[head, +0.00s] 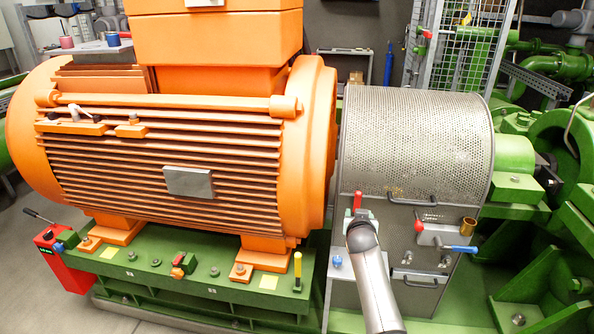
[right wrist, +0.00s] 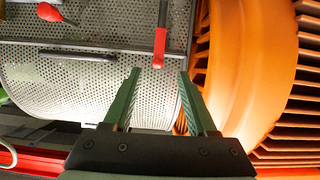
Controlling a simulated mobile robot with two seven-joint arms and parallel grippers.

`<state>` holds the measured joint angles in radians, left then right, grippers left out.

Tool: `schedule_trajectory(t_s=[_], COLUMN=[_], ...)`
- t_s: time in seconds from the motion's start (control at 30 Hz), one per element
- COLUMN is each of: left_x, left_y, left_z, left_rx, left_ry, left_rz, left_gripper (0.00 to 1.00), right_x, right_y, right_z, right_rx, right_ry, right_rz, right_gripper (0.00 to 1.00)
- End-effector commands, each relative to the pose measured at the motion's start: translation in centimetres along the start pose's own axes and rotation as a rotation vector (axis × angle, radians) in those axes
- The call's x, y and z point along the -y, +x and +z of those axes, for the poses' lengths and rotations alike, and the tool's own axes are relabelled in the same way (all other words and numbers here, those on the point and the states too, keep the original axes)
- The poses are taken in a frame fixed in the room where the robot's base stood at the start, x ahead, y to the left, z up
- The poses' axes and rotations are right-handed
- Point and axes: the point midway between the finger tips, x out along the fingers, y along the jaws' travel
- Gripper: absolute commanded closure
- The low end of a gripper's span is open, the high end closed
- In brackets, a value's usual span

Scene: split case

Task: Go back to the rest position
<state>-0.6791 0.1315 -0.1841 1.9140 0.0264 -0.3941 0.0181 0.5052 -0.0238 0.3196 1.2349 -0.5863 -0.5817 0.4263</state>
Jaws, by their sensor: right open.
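My right gripper (head: 359,214) is in front of the lower left part of the perforated guard in the head view, with its arm rising from the bottom edge. In the right wrist view its two green fingers (right wrist: 159,72) are apart, with nothing held between them. A red-handled lever (right wrist: 159,48) stands just beyond the fingertips, its lower end roughly midway between them; I cannot tell the exact gap. A red handle (head: 358,199) also shows just above the gripper in the head view. My left gripper is in neither view.
The orange motor (head: 185,150) stands to the left on a green base (head: 200,262). The perforated guard (head: 415,143) has a dark handle (head: 412,201). A red lever (head: 419,226), a brass cup (head: 468,224) and a blue handle (head: 464,249) sit right of my arm.

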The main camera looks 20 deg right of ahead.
Motion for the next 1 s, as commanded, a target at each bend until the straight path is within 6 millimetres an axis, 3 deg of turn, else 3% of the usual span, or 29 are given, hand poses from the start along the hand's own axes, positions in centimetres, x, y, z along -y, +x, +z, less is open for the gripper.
schedule_trajectory(t_s=[0.13, 0.23, 0.37, 0.47, 0.67, 0.8, 1.0], left_x=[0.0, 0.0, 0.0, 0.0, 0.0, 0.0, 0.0], left_y=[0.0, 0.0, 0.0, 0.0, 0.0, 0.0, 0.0], left_z=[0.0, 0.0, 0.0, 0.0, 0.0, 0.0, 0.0], left_rx=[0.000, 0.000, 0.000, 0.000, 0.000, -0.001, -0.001], left_ry=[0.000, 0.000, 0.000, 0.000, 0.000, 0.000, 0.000], left_rz=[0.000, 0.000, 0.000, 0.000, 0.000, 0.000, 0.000], left_gripper=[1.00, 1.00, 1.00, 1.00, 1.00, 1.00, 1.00], right_x=[-0.1, -0.2, -0.3, 0.0, 1.0, 1.8, 2.5], right_y=[-0.1, -0.7, -2.9, -5.6, -12.9, -19.5, -28.5], right_z=[0.5, 2.5, 7.5, 12.3, 21.2, 26.9, 32.2], right_rx=[0.003, 0.013, 0.037, 0.065, 0.139, 0.206, 0.299], right_ry=[-0.007, -0.040, -0.123, -0.194, -0.304, -0.347, -0.354], right_rz=[-0.002, -0.017, -0.070, -0.137, -0.300, -0.430, -0.585], right_gripper=[0.43, 0.43, 0.43, 0.43, 0.43, 0.43, 0.43])
